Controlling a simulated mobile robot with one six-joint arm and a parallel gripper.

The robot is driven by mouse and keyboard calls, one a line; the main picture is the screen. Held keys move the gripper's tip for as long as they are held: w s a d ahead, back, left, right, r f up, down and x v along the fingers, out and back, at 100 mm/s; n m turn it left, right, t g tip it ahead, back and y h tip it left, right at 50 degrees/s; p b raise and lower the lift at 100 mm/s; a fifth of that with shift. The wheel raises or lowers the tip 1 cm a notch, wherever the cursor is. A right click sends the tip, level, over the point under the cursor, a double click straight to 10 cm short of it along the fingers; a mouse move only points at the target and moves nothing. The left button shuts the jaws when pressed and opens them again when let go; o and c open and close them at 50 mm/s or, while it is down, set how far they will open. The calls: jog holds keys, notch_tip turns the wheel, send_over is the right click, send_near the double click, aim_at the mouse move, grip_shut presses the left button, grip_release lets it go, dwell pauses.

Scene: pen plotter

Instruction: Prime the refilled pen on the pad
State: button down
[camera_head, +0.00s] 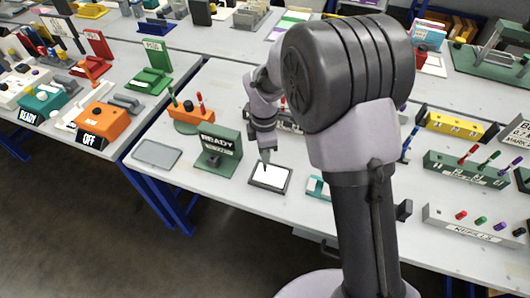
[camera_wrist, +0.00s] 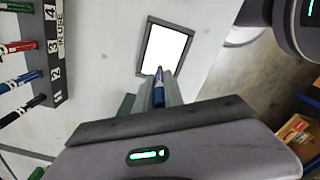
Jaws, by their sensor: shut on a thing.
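The pad (camera_head: 270,177) is a white sheet in a dark frame, lying flat near the front edge of the table. It also shows in the wrist view (camera_wrist: 167,46). My gripper (camera_head: 265,153) points down over the pad's back-left part. In the wrist view my gripper (camera_wrist: 160,98) is shut on a slim blue pen (camera_wrist: 158,88). The pen's tip overlaps the near part of the white surface. I cannot tell whether the tip touches the pad. No mark shows on the white area that I can see.
A teal item (camera_head: 317,187) is close on the right. A numbered rack (camera_wrist: 48,50) with red, blue and black pens shows in the wrist view.

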jog(key=shift+f+b, duration=0.3)
jog(key=shift+f, duration=0.35)
jog(key=shift+r, duration=0.1)
jog(key=shift+r+p, duration=0.85)
jog(key=shift+p, duration=0.15)
jog(key=shift+s+d+f, duration=0.1)
jog(key=shift+s+d, duration=0.1)
jog(key=shift+d, duration=0.3)
jog(key=shift+s+d, duration=0.15)
jog(key=shift+d, duration=0.3)
